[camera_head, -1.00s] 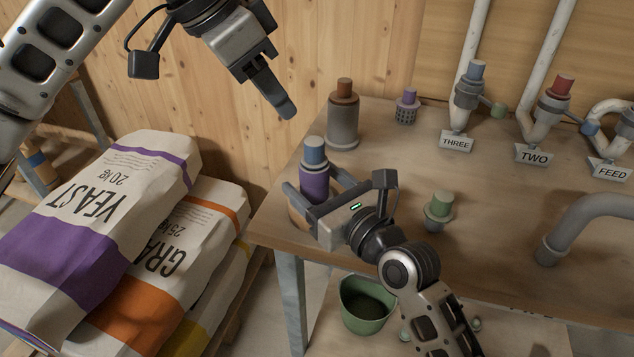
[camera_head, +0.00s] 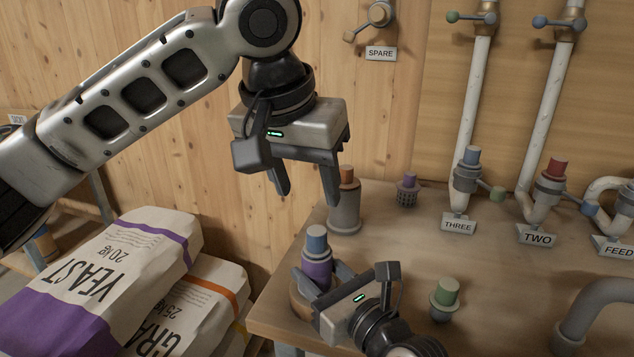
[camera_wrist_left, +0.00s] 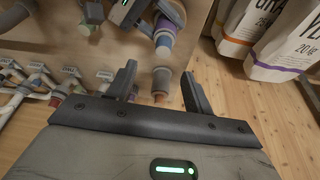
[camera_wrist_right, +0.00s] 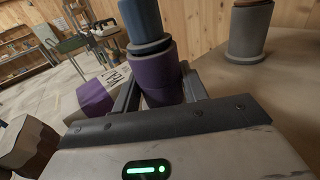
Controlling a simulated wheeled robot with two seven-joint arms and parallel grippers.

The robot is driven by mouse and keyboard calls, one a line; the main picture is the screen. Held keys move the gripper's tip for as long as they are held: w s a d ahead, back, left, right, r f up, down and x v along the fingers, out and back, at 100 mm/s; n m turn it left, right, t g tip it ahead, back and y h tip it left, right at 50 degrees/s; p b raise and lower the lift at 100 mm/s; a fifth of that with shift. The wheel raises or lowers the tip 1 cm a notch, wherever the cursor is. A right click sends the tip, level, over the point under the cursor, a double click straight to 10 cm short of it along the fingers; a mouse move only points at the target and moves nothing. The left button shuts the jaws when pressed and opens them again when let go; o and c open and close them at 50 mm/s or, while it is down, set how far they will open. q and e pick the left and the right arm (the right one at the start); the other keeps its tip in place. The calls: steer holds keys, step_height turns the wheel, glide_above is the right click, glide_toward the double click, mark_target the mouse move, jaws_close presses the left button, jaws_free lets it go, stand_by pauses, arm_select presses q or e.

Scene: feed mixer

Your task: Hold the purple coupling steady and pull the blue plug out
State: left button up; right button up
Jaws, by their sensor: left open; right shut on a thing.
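The purple coupling (camera_head: 317,273) stands upright near the left edge of the workbench; it also shows in the right wrist view (camera_wrist_right: 158,75). The blue plug (camera_head: 317,240) sits in its top and shows in the right wrist view (camera_wrist_right: 143,22) and the left wrist view (camera_wrist_left: 164,42). My right gripper (camera_head: 318,284) is shut on the purple coupling, with a finger on each side. My left gripper (camera_head: 308,196) is open and empty, pointing down above and behind the blue plug, apart from it. Its fingers show in the left wrist view (camera_wrist_left: 158,85).
A grey cylinder with an orange-brown plug (camera_head: 345,205) stands just behind the coupling, close to my left fingers. A green-topped fitting (camera_head: 444,298) stands to the right. Pipes with plugs labelled THREE (camera_head: 458,226) and TWO (camera_head: 537,236) line the back. Sacks (camera_head: 110,280) lie at left.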

mark_target(317, 230)
arm_select(q)
steer(key=w+f+n, duration=0.1)
steer(key=f, duration=0.2)
steer(key=w+d+f+n+y, duration=0.1)
steer(key=f+n, duration=0.1)
steer(key=f, duration=0.1)
steer(key=w+f+n+t+y, duration=0.1)
steer(key=w+f+n, duration=0.1)
steer(key=f, duration=0.2)
steer(key=shift+d+f, duration=0.1)
steer(key=shift+d, duration=0.1)
steer(key=c, duration=0.9)
